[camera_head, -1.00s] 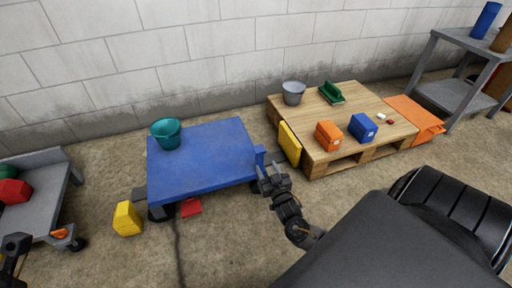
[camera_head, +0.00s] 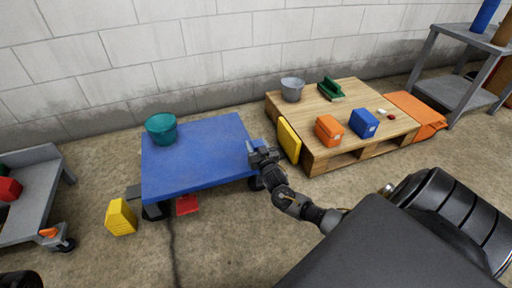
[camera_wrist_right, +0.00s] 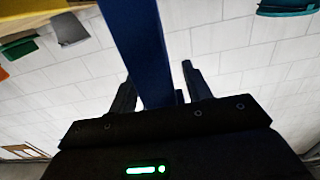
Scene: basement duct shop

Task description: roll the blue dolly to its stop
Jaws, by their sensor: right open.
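The blue dolly (camera_head: 200,165) stands on the floor left of the pallet, a teal bucket (camera_head: 161,128) on its far left corner.
A wooden pallet (camera_head: 355,98) with bins and a bucket stands to the right, a yellow panel (camera_head: 289,139) at its near left side. A yellow block (camera_head: 121,217) and a red piece (camera_head: 187,205) are by the dolly's front. A grey cart (camera_head: 35,195) stands left.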

